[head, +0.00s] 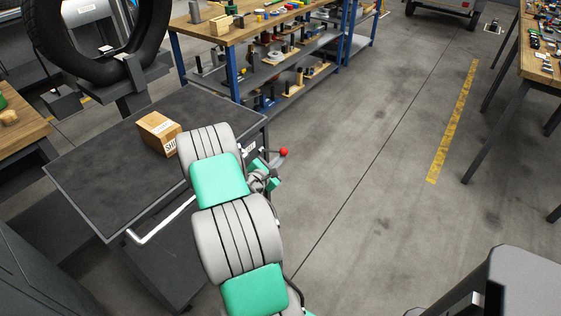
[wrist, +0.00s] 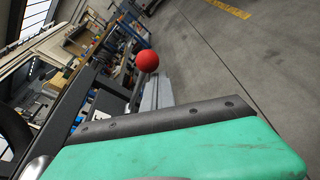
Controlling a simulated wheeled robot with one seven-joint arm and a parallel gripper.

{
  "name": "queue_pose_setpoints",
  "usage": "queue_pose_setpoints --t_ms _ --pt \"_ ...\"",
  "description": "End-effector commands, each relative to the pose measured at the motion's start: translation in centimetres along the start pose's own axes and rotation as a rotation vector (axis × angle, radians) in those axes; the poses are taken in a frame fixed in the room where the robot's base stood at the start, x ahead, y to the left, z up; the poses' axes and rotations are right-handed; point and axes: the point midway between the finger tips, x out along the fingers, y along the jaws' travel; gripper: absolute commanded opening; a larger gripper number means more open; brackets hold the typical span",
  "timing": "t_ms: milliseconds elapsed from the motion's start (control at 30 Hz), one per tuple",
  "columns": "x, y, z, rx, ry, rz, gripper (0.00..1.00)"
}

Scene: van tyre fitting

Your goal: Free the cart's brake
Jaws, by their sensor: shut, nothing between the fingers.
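The cart (head: 95,150) has a dark flat top and a pale push handle (head: 160,222) along its near side. A red ball knob (head: 284,152) sits on a short lever at the cart's right side. The knob also shows in the wrist view (wrist: 147,61), on a grey metal bar just beyond my gripper. My gripper (head: 267,176) is beside the cart's right edge, close to the knob and a little nearer than it. It is shut and empty. In the head view my arm hides part of the cart's side.
A cardboard box (head: 159,133) stands on the cart top. A tyre (head: 100,40) stands behind it at the upper left. A blue-legged workbench (head: 270,30) with loaded shelves is close behind the cart. Open grey floor (head: 370,150) lies to the right, with another bench at far right.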

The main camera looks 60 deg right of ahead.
Motion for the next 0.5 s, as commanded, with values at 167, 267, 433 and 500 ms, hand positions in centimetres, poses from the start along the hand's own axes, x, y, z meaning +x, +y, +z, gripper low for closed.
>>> queue_pose_setpoints --t_ms 167,267,433,500 --pt "-0.12 0.45 0.64 0.002 -0.001 -0.001 0.00" --pt "-0.13 0.57 0.75 0.003 -0.001 -0.002 0.00" --pt "-0.12 0.69 0.86 0.004 -0.003 -0.001 0.00" --pt "-0.11 0.72 0.89 0.004 -0.003 -0.001 0.00"
